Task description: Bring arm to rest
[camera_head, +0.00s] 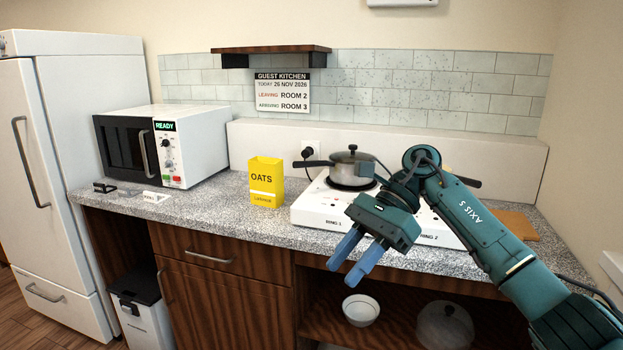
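My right gripper (357,258) hangs in front of the counter's front edge, at the hob. Its two blue fingers point down and to the left, with a gap between them and nothing in it. Its teal arm (482,225) comes in from the lower right and covers part of the hob. My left gripper and arm do not show.
A white two-ring hob (317,208) carries a lidded pot (352,168). A yellow oats box (266,182) and a microwave (163,146) stand to its left on the counter (235,222). A bowl (360,310) sits on the open shelf below.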

